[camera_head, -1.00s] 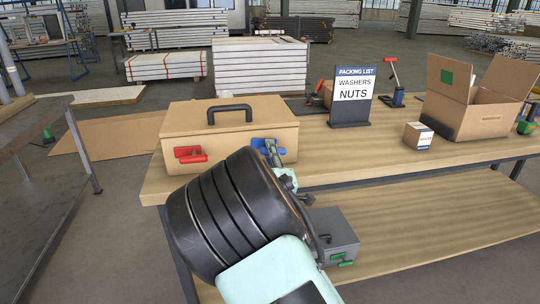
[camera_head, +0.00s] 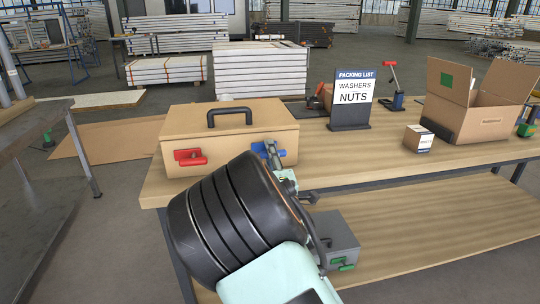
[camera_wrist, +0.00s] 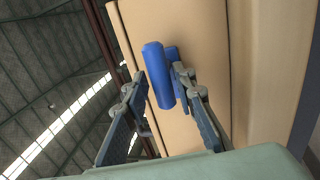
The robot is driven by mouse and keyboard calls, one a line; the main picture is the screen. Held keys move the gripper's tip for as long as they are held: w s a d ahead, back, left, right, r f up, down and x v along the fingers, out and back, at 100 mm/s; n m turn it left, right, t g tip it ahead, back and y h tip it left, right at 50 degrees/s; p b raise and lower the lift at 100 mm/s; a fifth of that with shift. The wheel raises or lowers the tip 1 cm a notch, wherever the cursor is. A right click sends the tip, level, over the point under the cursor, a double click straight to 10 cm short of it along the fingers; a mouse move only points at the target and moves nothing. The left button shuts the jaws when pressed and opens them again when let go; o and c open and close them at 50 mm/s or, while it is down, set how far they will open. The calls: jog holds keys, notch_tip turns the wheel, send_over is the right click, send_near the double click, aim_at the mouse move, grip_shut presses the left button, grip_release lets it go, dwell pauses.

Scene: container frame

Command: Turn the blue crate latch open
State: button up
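The tan crate (camera_head: 225,119) stands on the left end of the wooden table. Its blue latch (camera_head: 259,147) is on the right of its front face, partly hidden by my gripper (camera_head: 272,153). In the wrist view, the blue latch handle (camera_wrist: 158,76) shows as a slightly tilted bar against the tan face. My gripper (camera_wrist: 160,74) is open, with one finger on each side of the handle. The right finger is very near or touching the latch; a narrow gap shows at the left finger.
A red latch (camera_head: 190,157) is on the crate's left front and a black handle (camera_head: 229,115) on its lid. A packing list sign (camera_head: 351,99), a small box (camera_head: 418,137) and an open carton (camera_head: 482,110) stand right. A grey box (camera_head: 334,238) sits on the lower shelf.

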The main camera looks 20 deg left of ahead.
jog(key=shift+o, duration=0.6)
jog(key=shift+f, duration=0.15)
jog(key=shift+s+d, duration=0.1)
jog(key=shift+s, duration=0.15)
jog(key=v, duration=1.1)
jog(key=shift+s, duration=0.25)
jog(key=shift+d, duration=0.15)
